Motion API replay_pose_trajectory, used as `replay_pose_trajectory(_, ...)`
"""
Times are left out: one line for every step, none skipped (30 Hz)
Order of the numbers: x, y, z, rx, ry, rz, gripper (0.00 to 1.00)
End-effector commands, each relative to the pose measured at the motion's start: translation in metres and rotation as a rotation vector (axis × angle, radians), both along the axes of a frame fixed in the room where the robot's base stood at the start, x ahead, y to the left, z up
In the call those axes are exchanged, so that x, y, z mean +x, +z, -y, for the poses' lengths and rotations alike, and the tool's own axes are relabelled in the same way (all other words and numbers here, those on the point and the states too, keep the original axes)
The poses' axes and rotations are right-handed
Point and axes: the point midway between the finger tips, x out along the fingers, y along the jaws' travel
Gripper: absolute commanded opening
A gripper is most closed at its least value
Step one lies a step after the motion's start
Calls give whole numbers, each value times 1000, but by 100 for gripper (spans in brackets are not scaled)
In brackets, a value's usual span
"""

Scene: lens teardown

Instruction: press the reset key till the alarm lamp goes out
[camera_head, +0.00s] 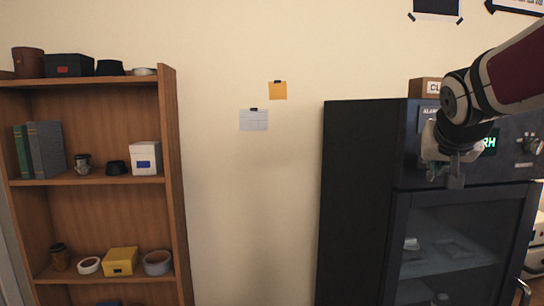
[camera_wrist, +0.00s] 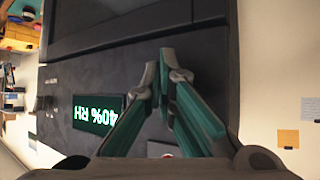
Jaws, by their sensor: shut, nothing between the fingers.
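A dark cabinet (camera_head: 358,190) with a glass door stands at the right in the head view. A plate with lettering that seems to begin "ALA" (camera_head: 429,112) shows on its upper front panel, partly behind my arm. My gripper (camera_head: 440,168) is in front of this panel, shut and empty. In the wrist view my gripper (camera_wrist: 160,75) points at the dark panel, with a pale plate and a small reddish spot (camera_wrist: 167,155) partly hidden behind the fingers. I cannot tell whether that spot is the lamp or is lit. I cannot make out the reset key.
A green "40% RH" display (camera_wrist: 95,115) is beside the fingers in the wrist view; its end shows in the head view (camera_head: 489,143). A small box (camera_head: 418,88) stands on the cabinet. A wooden shelf (camera_head: 174,190) with several items is at the left.

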Motion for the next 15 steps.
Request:
replay_pose_trajectory(1,0,0,0,1,1,0)
replay_pose_trajectory(1,0,0,0,1,1,0)
replay_pose_trajectory(1,0,0,0,1,1,0)
replay_pose_trajectory(1,0,0,0,1,1,0)
replay_pose_trajectory(1,0,0,0,1,1,0)
replay_pose_trajectory(1,0,0,0,1,1,0)
replay_pose_trajectory(1,0,0,0,1,1,0)
replay_pose_trajectory(0,0,0,0,1,1,0)
replay_pose_trajectory(0,0,0,0,1,1,0)
replay_pose_trajectory(0,1,0,0,1,1,0)
replay_pose_trajectory(-1,1,0,0,1,1,0)
replay_pose_trajectory(-2,1,0,0,0,1,0)
replay_pose_trajectory(-3,1,0,0,0,1,0)
replay_pose_trajectory(-4,1,0,0,0,1,0)
replay_pose_trajectory(-6,1,0,0,1,0,0)
